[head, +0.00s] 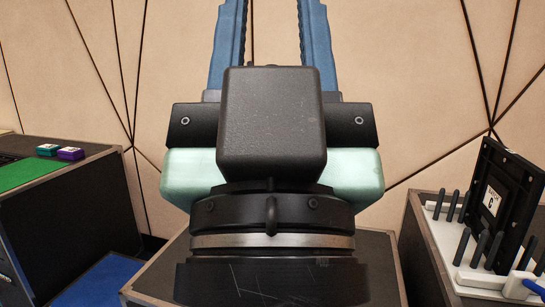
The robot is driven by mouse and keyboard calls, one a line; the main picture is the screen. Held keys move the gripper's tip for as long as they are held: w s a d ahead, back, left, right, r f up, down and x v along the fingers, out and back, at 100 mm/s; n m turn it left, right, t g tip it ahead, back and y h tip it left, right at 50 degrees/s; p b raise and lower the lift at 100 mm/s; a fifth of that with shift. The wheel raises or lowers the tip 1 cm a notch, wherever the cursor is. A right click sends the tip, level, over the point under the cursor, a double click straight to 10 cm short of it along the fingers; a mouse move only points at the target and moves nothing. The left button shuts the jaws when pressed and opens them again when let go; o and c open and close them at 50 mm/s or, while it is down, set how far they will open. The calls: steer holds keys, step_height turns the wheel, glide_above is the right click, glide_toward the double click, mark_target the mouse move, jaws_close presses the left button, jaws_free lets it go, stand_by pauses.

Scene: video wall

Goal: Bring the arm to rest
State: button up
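My gripper (272,22) fills the middle of the head view, close to the camera. Its two blue toothed fingers point up and stand wide apart. The beige wall shows between them, and I see nothing held there. The fingers run to the top edge of the picture, so their tips may be cut off. The black block on my wrist hides the base of the gap.
At left, a black cabinet (75,218) has a green mat (22,172), a teal block (48,149) and a purple block (70,153) on top. A dark-topped stand (378,262) is behind my wrist. At right, a white rack (478,277) holds black pegs and a black panel (512,190).

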step_height(320, 180, up, 34)
steer(key=p, duration=3.2)
